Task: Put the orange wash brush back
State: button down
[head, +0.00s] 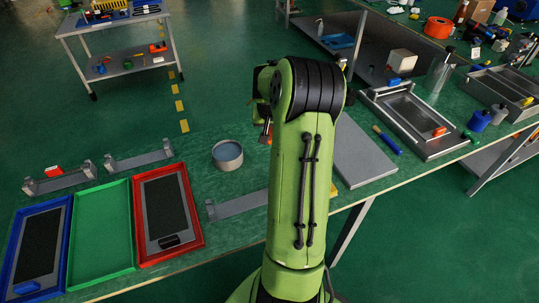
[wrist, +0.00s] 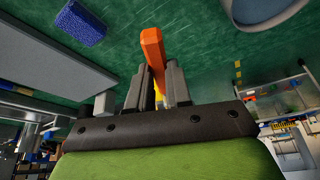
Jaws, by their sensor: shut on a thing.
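The orange wash brush (wrist: 152,48) shows in the wrist view as an orange bar between my two dark fingers. My gripper (wrist: 156,84) is shut on it, and one end sticks out past the fingertips. A small yellow-orange part shows behind the fingers. In the head view my arm hides most of the gripper; only a bit of orange (head: 265,138) shows left of the arm, above the green bench. The brush's bristles cannot be made out. A round grey tub (head: 227,155) stands just left of the arm; its rim also shows at the wrist view's upper right (wrist: 268,24).
Blue, green and red trays (head: 103,240) lie at the left front. Grey brackets (head: 140,159) stand behind them; another (head: 238,205) is beside my arm. A blue block (wrist: 80,22) lies on the bench. A grey plate (head: 363,157) and metal frame (head: 412,120) are right.

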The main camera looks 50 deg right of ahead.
aim_at(270, 132)
notch_tip(270, 132, down, 9)
jog(key=shift+r+b, duration=0.1)
jog(key=shift+b, duration=1.1)
jog(key=c, duration=1)
grip_release()
jog(key=shift+c, duration=0.2)
jog(key=p+v, duration=0.3)
jog(key=v, duration=0.9)
jog(key=w+a+r+n, duration=0.1)
jog(key=a+r+n, duration=0.1)
jog(key=a+r, duration=0.45)
jog(key=a+r+n, duration=0.2)
jog(key=a+r, duration=0.1)
jog(key=a, duration=0.7)
jog(key=s+a+r+n+t+y, duration=0.1)
jog(key=s+a+n, duration=0.2)
jog(key=s+a, duration=0.4)
jog(key=s+a+r+n+t+y, duration=0.1)
jog(key=s+a+n+y, duration=0.1)
jog(key=s+a, duration=0.4)
jog(key=a+n, duration=0.1)
jog(key=a, duration=0.3)
jog(key=shift+s+a+r+n+t+y, duration=0.3)
jog(key=shift+s+t, duration=0.05)
jog(key=shift+t, duration=0.05)
